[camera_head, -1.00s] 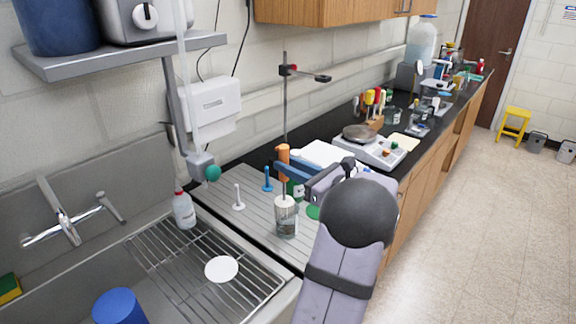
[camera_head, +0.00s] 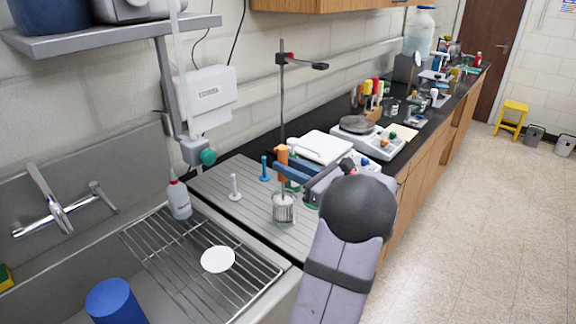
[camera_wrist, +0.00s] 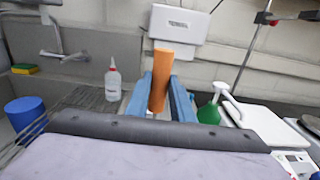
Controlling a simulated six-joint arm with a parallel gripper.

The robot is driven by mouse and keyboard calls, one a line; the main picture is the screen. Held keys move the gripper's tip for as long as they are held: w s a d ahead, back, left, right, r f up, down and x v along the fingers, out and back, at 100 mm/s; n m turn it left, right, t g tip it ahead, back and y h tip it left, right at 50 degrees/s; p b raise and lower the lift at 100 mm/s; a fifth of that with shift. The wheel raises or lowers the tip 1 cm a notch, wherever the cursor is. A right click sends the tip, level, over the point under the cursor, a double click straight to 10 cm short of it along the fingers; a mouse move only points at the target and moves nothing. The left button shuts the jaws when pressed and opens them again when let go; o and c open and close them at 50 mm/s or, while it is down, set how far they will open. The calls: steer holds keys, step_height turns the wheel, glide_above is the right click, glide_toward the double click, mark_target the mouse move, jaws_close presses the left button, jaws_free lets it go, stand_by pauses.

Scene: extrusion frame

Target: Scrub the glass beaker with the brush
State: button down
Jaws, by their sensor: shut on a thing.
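My gripper (camera_head: 284,168) is shut on the orange handle (camera_wrist: 159,80) of the brush. Its blue fingers press on both sides of the handle in the wrist view. The brush is near upright, and its orange handle top shows in the head view (camera_head: 283,154). Its whitish bristle head (camera_head: 284,207) is down inside the clear glass beaker (camera_head: 285,221), which stands on the grey ribbed drainboard. The beaker is hidden in the wrist view. Whether the bristles touch its wall or bottom I cannot tell.
The sink with a wire rack (camera_head: 180,262) is at front left. A retort stand (camera_head: 282,105) and balance (camera_head: 372,138) are behind.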

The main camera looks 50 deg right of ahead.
mark_target(287, 152)
steer(key=shift+r+p, duration=1.55)
steer(key=shift+r, duration=0.6)
steer(key=shift+d+f, duration=0.1)
steer(key=shift+d, duration=0.05)
steer(key=shift+s+d, duration=0.25)
steer(key=shift+d, duration=0.1)
steer(key=shift+f+b, duration=1.45)
steer(key=shift+f, duration=0.6)
step_height(287, 152, up, 4)
steer(key=p, duration=0.3)
steer(key=shift+r, duration=0.1)
steer(key=shift+w+d, duration=0.15)
